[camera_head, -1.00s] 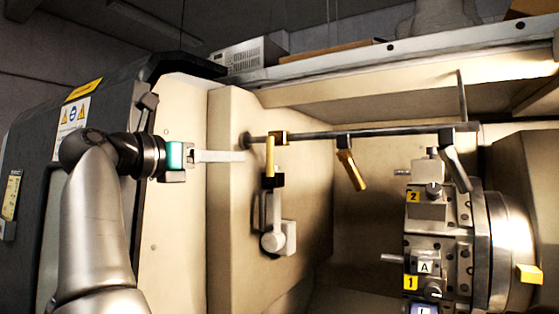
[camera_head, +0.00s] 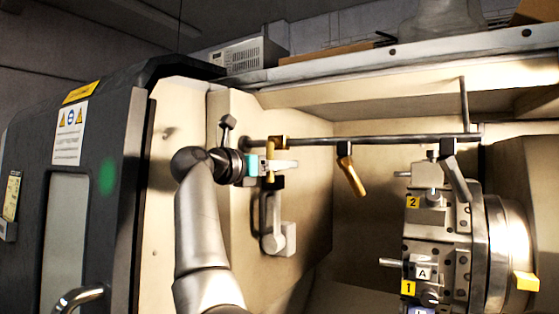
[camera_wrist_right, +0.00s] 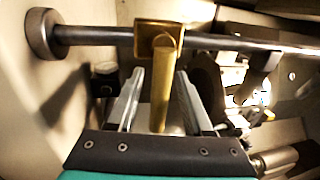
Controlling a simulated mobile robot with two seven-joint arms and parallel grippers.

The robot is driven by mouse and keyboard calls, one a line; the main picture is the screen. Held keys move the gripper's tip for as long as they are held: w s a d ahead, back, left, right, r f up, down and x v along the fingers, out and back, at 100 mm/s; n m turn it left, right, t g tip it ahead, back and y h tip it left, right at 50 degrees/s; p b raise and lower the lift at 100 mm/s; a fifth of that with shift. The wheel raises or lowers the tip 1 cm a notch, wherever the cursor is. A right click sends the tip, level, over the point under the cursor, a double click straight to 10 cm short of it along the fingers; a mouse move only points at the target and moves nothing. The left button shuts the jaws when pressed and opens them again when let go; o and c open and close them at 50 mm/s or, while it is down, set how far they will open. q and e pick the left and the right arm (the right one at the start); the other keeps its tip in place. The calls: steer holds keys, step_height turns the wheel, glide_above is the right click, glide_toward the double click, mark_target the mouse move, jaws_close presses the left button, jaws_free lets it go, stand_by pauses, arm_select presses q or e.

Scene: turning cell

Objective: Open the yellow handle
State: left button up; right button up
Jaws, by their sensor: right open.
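The yellow handle (camera_head: 270,149) hangs from the left part of a horizontal metal bar (camera_head: 310,140) inside the machine. In the right wrist view the yellow handle (camera_wrist_right: 160,110) hangs down from its yellow block on the bar. My right gripper (camera_head: 284,166) is open at the handle's height. In the wrist view its two fingers (camera_wrist_right: 160,74) stand on either side of the handle, with gaps visible on both sides. In the head view the gripper partly hides the handle's lower part. My left gripper is not in view.
A second yellow lever (camera_head: 351,176) hangs further right on the bar, and a grey lever (camera_head: 455,178) at its right end. A white lever fitting (camera_head: 278,238) is on the wall below my gripper. The turret (camera_head: 430,240) stands at the right.

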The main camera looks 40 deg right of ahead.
steer(key=shift+d, duration=0.1)
steer(key=shift+c, duration=0.3)
jaws_close()
stand_by(1.2)
